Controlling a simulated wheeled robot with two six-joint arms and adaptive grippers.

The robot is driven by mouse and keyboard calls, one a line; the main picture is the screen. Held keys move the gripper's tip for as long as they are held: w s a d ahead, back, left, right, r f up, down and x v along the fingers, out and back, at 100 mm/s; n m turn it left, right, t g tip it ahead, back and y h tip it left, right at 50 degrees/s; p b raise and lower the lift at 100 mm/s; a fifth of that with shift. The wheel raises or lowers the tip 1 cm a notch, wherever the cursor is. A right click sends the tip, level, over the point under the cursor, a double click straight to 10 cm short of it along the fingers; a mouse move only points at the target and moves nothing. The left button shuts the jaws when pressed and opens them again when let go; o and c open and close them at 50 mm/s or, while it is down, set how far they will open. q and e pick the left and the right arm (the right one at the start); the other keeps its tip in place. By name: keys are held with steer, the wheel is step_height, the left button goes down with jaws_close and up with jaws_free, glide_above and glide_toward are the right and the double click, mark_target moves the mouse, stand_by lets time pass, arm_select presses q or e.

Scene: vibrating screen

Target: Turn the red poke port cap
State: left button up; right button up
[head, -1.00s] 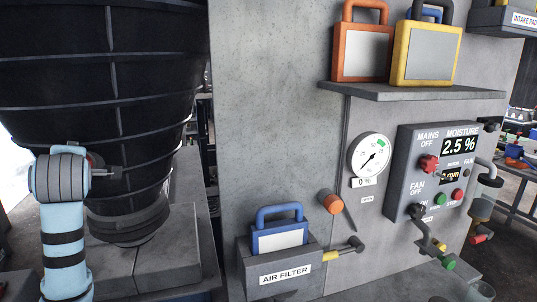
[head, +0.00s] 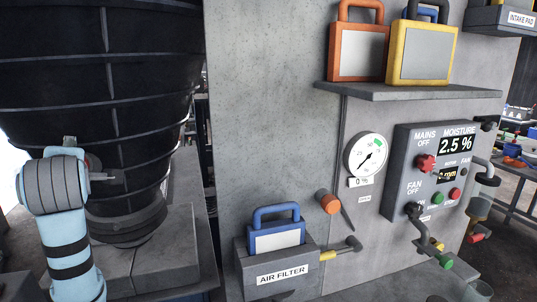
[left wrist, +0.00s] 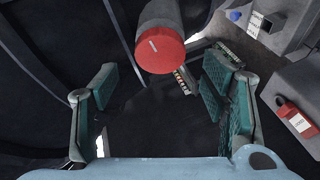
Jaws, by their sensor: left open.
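The red poke port cap (left wrist: 160,50) shows in the left wrist view as a round red face with a small pale mark, on the end of a grey cylindrical port (left wrist: 160,13). My left gripper (left wrist: 160,84) is open and empty. Its teal-padded fingers stand to the left and right, and the cap appears beyond the tips, above the middle of the gap, apart from both fingers. In the head view my left gripper (head: 88,160) is at the left in front of the dark ribbed screen body, and my wrist mostly hides the cap. My right gripper is not in view.
A concrete panel carries a gauge (head: 367,155), a control box (head: 405,200) with knobs, and a shelf (head: 400,92) with orange and yellow filters. An air filter holder (head: 280,280) juts out low in the middle. A grey plinth (head: 185,250) stands below the screen body.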

arm_select(q)
steer(key=shift+s+d+r, duration=0.1)
steer(key=shift+s+d, duration=0.3)
steer(key=shift+a, duration=0.15)
